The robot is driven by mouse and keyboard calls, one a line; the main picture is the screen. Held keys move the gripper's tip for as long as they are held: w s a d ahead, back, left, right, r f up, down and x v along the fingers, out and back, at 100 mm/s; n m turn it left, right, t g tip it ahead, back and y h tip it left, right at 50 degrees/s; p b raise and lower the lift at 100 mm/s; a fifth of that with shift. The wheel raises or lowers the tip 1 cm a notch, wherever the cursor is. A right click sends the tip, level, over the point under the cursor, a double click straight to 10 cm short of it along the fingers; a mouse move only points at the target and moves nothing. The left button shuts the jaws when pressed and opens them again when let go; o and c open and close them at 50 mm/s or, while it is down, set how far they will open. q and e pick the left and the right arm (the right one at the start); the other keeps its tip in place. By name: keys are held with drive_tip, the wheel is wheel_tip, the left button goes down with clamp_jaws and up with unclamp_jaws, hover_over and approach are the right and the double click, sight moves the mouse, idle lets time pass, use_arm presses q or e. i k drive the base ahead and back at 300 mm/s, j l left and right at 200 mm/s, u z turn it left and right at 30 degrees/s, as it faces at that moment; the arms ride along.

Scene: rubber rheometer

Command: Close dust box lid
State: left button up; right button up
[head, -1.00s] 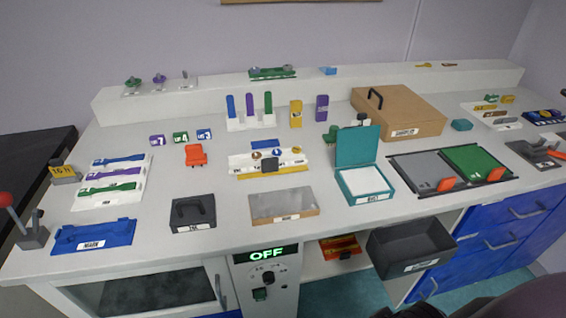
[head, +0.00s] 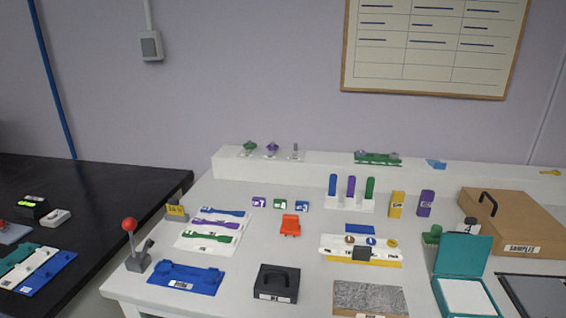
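A teal box (head: 438,297) stands on the white bench at the lower right of the head view. Its teal lid (head: 463,254) is hinged at the back and stands open, tilted up. A white surface (head: 468,298) shows inside the box. The front of the box is cut off by the lower frame edge, and I cannot read a label that names it the dust box. Neither of my grippers is in view.
A brown samples case (head: 520,224) stands behind and right of the teal box. A green item (head: 432,236) sits just behind the lid. A dark-framed panel (head: 535,292) is at the right.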

sight(459, 254)
drive_tip(key=z, duration=1.3)
